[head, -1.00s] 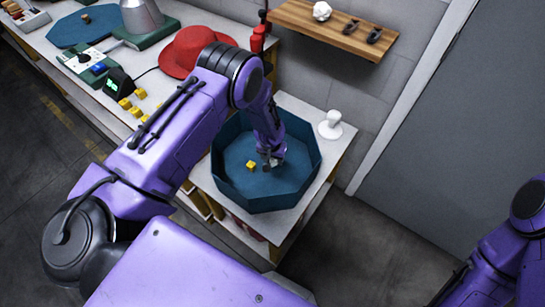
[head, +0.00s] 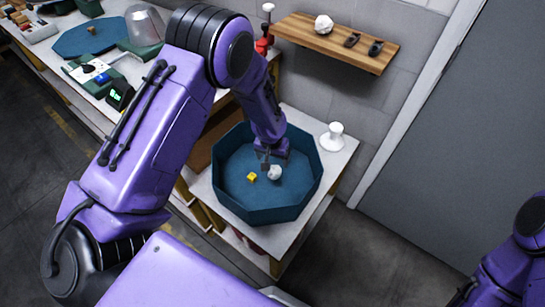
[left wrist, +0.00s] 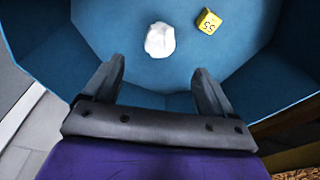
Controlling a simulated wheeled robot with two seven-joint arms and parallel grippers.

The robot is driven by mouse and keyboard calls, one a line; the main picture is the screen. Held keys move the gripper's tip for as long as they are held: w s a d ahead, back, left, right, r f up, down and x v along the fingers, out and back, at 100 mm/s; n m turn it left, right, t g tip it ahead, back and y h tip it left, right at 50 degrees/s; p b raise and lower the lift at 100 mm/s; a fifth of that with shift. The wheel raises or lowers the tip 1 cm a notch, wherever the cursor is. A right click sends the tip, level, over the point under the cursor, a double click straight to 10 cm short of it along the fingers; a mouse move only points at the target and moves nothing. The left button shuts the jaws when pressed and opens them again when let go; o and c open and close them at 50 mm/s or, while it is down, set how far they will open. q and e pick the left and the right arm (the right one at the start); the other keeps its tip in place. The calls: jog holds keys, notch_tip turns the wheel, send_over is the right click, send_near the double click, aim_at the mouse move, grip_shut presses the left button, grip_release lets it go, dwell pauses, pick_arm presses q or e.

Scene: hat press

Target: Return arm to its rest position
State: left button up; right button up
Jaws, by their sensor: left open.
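My left gripper (head: 270,160) is over the blue octagonal tray (head: 240,205), with its fingers apart and nothing between them. In the left wrist view the open fingers (left wrist: 158,85) point at the tray floor. A white faceted lump (head: 274,173) lies in the tray close to the fingertips; it also shows in the left wrist view (left wrist: 160,40). A yellow cube (head: 252,177) lies beside it and shows in the left wrist view (left wrist: 209,21) with a number on its face. My right arm shows at the lower right, but its gripper is out of view.
The tray stands on a white table (head: 325,170) with a white knob-shaped stand (head: 332,137). A wooden shelf (head: 340,45) on the wall holds a white faceted object (head: 323,25) and two dark items. A workbench with a blue mat (head: 90,38) is at the upper left.

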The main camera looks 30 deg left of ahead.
pick_arm(q)
jog(key=shift+r, duration=0.45)
